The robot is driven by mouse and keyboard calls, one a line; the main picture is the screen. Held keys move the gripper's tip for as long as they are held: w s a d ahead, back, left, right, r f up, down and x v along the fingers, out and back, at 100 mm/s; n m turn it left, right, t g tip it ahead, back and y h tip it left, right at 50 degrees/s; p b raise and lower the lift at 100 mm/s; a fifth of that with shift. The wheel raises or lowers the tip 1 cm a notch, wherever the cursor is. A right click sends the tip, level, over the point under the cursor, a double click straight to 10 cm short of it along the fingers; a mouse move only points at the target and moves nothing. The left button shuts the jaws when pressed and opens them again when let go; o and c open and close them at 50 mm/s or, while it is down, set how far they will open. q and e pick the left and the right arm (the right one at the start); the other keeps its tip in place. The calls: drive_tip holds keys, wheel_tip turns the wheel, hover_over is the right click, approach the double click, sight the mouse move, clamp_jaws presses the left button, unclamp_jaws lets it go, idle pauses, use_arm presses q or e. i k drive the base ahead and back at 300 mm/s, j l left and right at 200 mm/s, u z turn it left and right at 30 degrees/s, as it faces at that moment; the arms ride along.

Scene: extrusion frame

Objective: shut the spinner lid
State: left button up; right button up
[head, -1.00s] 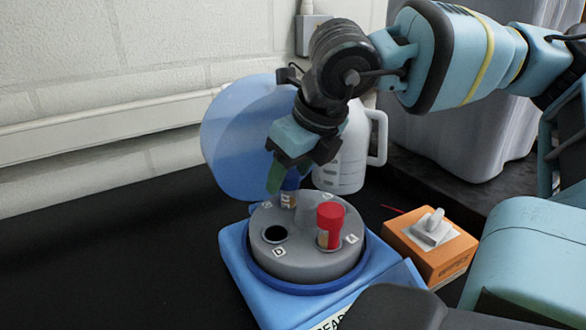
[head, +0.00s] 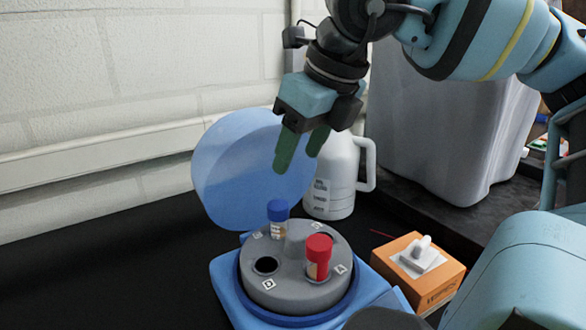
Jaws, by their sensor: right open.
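The blue spinner (head: 227,285) stands on the black bench, with its round translucent blue lid (head: 235,170) raised open at the back. Its grey rotor (head: 300,289) holds a blue-capped tube (head: 278,220) at the back and a red-capped tube (head: 318,258) at the front right. An empty dark hole shows at the rotor's front left. My right gripper (head: 299,160) hangs above the rotor, in front of the lid's right part, with green fingers apart and nothing between them. My left gripper is out of view.
A white jug (head: 335,185) stands behind the spinner, close to the lid. An orange wipes box (head: 438,284) is to the right. A large grey container (head: 440,130) stands at the back right. The bench (head: 110,270) left of the spinner is clear.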

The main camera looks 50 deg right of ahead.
sight(233, 178)
drive_tip(key=k, duration=1.5)
